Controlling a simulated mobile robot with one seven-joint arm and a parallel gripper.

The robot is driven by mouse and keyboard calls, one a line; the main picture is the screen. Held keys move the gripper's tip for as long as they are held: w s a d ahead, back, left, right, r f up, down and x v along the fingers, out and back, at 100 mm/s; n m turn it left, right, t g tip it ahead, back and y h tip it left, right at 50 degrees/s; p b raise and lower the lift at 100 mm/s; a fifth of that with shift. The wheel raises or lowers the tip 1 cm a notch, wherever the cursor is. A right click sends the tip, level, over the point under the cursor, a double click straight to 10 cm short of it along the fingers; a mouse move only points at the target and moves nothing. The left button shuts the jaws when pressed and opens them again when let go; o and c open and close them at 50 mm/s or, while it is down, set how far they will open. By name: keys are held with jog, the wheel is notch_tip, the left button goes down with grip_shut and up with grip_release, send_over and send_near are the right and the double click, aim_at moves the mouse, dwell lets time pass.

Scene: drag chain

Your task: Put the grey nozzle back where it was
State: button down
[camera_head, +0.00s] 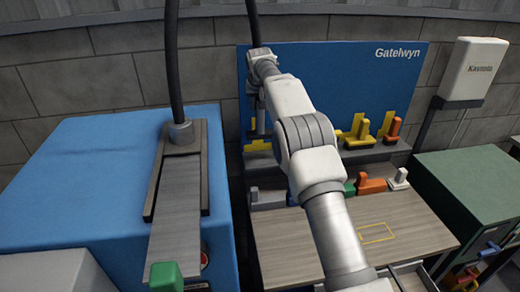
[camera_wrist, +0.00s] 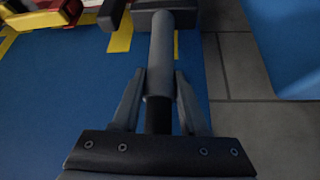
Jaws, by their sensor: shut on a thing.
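The grey nozzle is a straight tube (camera_wrist: 161,50) with a wider dark grey block at its far end. In the wrist view my gripper (camera_wrist: 160,98) is shut on the near part of the tube. Yellow marks (camera_wrist: 122,34) on the blue surface show beside and partly behind the block. In the head view my gripper (camera_head: 258,112) is at the left part of the blue board (camera_head: 300,65), above a yellow mark (camera_head: 257,145). The nozzle is small and partly hidden by my arm there. I cannot tell whether its block touches the surface behind.
Yellow pieces (camera_head: 357,132) and an orange piece (camera_head: 391,132) stand right on the shelf. Grey, green, orange (camera_head: 371,184) and white (camera_head: 399,179) pieces stand below. The wooden tabletop (camera_head: 300,245) is largely clear. A blue cabinet (camera_head: 75,180) stands left, a green one (camera_head: 465,180) right.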

aim_at(260, 127)
notch_tip(260, 127, down, 9)
jog(key=shift+s+f, duration=0.1)
jog(key=shift+f, duration=0.05)
dwell(0.4)
jog(key=shift+f, duration=0.15)
jog(key=shift+c, duration=2.2)
grip_release()
